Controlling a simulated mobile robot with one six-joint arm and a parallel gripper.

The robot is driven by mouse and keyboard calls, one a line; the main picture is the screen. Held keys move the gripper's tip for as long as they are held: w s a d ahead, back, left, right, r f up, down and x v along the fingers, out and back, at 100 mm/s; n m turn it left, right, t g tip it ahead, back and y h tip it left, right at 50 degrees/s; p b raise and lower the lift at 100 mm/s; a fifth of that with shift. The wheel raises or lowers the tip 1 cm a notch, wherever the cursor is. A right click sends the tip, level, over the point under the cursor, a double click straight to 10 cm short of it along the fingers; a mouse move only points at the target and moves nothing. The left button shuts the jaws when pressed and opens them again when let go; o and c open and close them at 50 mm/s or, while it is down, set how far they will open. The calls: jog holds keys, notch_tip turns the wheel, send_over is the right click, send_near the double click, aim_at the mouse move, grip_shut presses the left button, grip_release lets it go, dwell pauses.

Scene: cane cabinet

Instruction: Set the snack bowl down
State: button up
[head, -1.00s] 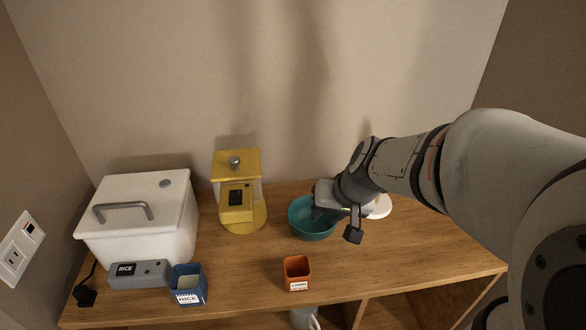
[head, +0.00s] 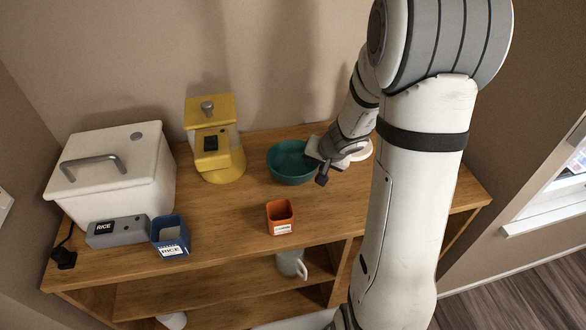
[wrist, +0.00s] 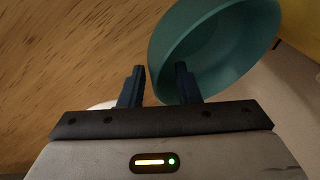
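The teal snack bowl (head: 285,158) stands upright on the wooden cabinet top, right of the yellow dispenser, as far as the head view shows. My gripper (head: 318,158) is at its right rim. In the wrist view, the bowl (wrist: 215,45) fills the upper right. My gripper (wrist: 160,78) has its fingers apart, with the bowl's near edge between them. One finger overlaps the bowl; the other is just outside it. I see no finger clamped on the wall.
A yellow dispenser (head: 215,150), a white lidded rice container (head: 115,175), a blue cup (head: 170,237) and an orange cup (head: 280,216) stand on the cabinet top (head: 225,215). A white round item (head: 363,150) lies behind my gripper. A mug (head: 291,264) is on the shelf below.

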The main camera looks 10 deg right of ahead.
jog(key=shift+x, duration=1.2)
grip_shut()
jog(key=shift+r, duration=0.1)
